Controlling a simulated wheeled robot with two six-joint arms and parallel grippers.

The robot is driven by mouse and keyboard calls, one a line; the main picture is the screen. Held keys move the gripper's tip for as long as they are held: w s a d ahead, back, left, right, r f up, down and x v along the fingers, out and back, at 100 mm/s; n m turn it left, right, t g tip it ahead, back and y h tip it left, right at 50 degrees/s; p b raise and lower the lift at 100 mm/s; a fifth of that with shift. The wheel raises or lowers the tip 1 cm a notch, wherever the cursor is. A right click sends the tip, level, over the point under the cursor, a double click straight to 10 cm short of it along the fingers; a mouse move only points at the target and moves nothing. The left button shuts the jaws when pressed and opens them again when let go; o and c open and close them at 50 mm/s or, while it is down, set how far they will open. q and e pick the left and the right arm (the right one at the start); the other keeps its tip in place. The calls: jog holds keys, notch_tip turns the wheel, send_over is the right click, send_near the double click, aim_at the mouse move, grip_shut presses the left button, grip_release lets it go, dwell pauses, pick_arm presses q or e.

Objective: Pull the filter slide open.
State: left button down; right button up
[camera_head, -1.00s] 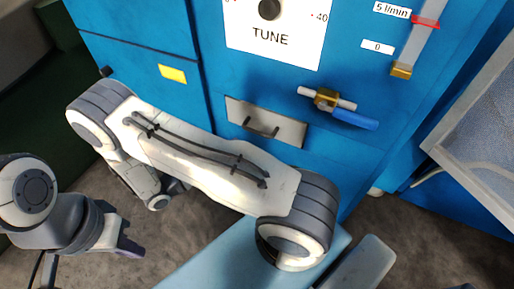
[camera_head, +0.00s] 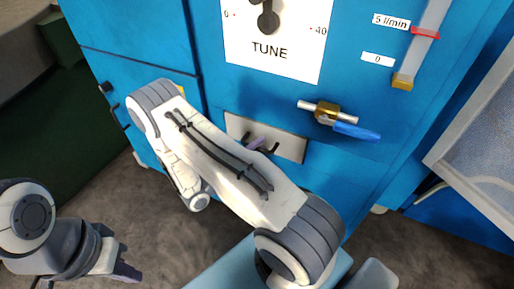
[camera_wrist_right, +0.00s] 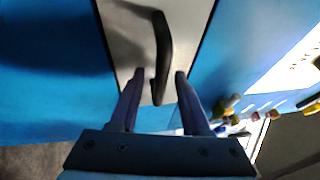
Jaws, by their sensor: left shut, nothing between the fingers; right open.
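The filter slide (camera_head: 293,147) is a grey metal plate set in the front of the blue cabinet, with a dark bar handle. My right arm partly covers it in the head view. In the right wrist view the slide (camera_wrist_right: 125,45) fills the upper middle, and its black handle (camera_wrist_right: 162,45) stands out from it. My right gripper (camera_wrist_right: 159,76) is open, its two purple fingertips on either side of the handle's near end. I cannot tell whether they touch it. My left gripper (camera_head: 130,272) is shut and empty, low at the left, far from the slide.
A brass valve with a blue lever (camera_head: 355,131) sticks out just right of the slide. Above are the TUNE dial panel (camera_head: 290,60) and a flow tube with a red marker (camera_head: 425,32). A grey-framed panel (camera_head: 480,130) stands at the right.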

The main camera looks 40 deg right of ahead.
grip_shut()
dwell(1.5)
